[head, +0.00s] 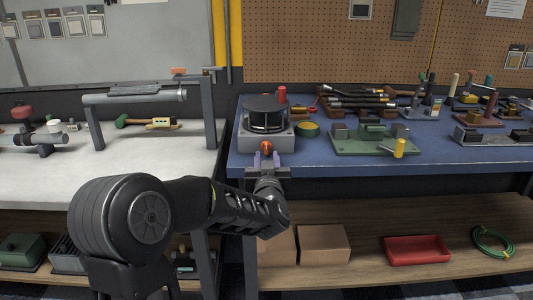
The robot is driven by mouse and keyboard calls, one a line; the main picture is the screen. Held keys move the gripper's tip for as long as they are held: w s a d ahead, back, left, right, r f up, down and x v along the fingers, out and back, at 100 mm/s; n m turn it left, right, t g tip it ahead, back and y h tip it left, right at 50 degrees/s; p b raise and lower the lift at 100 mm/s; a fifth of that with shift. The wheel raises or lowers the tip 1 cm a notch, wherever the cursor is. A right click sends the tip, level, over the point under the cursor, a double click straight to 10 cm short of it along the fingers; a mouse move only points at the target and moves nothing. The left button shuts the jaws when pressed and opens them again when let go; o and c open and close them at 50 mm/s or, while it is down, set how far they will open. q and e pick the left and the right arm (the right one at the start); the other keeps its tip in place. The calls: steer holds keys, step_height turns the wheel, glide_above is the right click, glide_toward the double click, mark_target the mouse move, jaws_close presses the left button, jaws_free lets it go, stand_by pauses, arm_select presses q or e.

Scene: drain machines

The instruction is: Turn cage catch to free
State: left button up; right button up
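A drain machine with a dark round cage (266,116) on a grey base (262,142) stands at the left end of the blue bench. An orange catch (267,147) shows on the front of the base. My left gripper (266,157) is directly in front of it, its two fingers apart with the catch showing between and just beyond their tips. I cannot tell whether the fingers touch the catch. The gripper partly hides the lower front of the base. My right gripper is not in view.
A pale bench (150,165) with a pipe stand is on the left. A shelf below holds cardboard boxes and a red tray (417,250).

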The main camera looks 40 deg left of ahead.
mark_target(266, 149)
arm_select(q)
steer(key=shift+x, duration=1.95)
jaws_close()
